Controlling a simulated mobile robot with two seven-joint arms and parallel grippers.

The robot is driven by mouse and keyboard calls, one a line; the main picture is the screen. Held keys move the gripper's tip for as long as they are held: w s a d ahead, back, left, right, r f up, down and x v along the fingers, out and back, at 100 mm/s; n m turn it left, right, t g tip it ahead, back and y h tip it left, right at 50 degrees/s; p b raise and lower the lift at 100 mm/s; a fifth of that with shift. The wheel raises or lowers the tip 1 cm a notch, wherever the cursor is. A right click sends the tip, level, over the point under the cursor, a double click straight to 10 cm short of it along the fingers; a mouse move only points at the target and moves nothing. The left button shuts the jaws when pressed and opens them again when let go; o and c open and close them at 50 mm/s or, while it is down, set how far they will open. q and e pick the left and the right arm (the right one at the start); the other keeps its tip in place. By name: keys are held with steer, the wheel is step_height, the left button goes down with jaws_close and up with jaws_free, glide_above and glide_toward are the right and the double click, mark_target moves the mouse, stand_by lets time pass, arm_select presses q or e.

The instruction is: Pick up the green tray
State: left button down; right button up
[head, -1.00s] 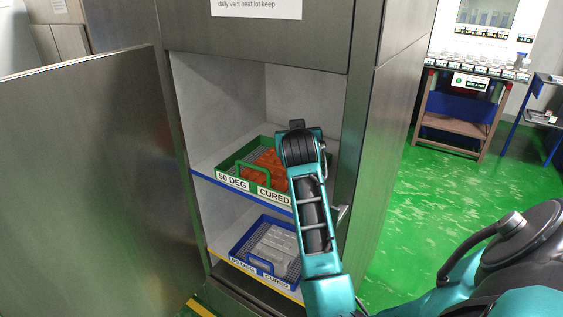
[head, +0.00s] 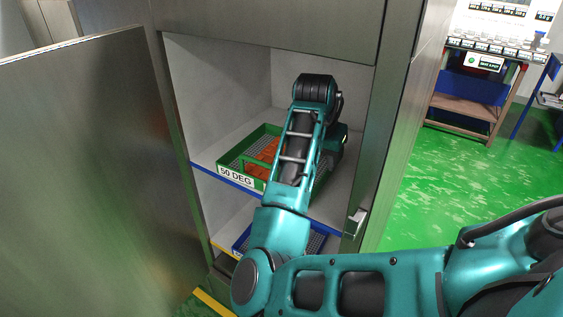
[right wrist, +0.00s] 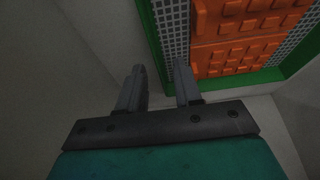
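The green tray (head: 236,177) sits on the upper shelf of the open cabinet, with orange blocks (head: 265,152) on its grey mesh floor. Its front label reads "50 DEG". My right arm reaches into the cabinet and covers the tray's right part in the head view. My right gripper (right wrist: 160,78) shows in the right wrist view, its two fingers apart. A corner of the tray's green rim (right wrist: 154,40) lies close to the fingertips. I cannot tell whether they touch it. The fingertips are hidden in the head view. My left gripper is not in view.
A blue tray (head: 318,242) is on the lower shelf, mostly behind my arm. The open cabinet door (head: 85,170) stands at the left. The cabinet's right side wall (head: 393,120) is close to my arm.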

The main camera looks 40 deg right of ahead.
mark_target(327, 171)
steer(key=x, duration=0.4)
steer(key=shift+s+d+f, duration=0.1)
steer(key=shift+s+f, duration=0.2)
steer(key=shift+c, duration=0.2)
jaws_close()
steer(key=shift+r, duration=0.1)
